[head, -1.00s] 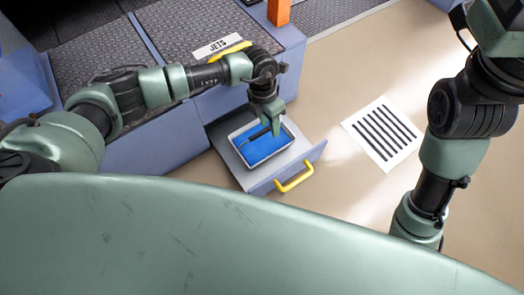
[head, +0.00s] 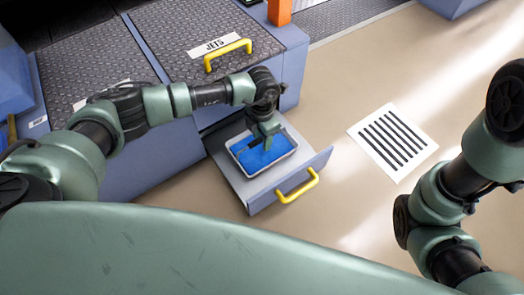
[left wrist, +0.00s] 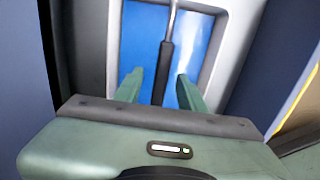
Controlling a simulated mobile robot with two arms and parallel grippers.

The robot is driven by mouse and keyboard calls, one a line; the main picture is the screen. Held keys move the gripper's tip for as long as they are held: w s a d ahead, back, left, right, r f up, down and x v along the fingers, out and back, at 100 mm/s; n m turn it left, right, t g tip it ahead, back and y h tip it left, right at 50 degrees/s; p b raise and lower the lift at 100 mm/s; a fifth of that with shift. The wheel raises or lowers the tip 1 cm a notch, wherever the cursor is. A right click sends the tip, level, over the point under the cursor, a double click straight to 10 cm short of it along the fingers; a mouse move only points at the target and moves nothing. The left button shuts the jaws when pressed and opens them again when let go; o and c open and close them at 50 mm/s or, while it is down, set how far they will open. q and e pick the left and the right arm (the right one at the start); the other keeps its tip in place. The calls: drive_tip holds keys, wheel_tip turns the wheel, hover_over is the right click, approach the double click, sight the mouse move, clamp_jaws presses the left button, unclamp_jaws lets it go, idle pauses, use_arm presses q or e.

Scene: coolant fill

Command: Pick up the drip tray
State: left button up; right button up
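The drip tray (head: 272,168) is a white rectangular tray with a blue inside. It sits in the pulled-out drawer in the head view. In the left wrist view its pale rim (left wrist: 115,35) frames the blue. A thin metal rod with a black grip (left wrist: 165,65) runs over the blue. My left gripper (head: 265,142) points down over the tray. In the left wrist view its two fingers (left wrist: 158,75) are apart, one on each side of the black grip, with gaps visible. My right arm shows at the right; its gripper is out of view.
The open drawer (head: 225,165) has a yellow handle (head: 300,187) on its front.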

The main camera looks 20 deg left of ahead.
use_arm(q)
clamp_jaws()
idle(1.4)
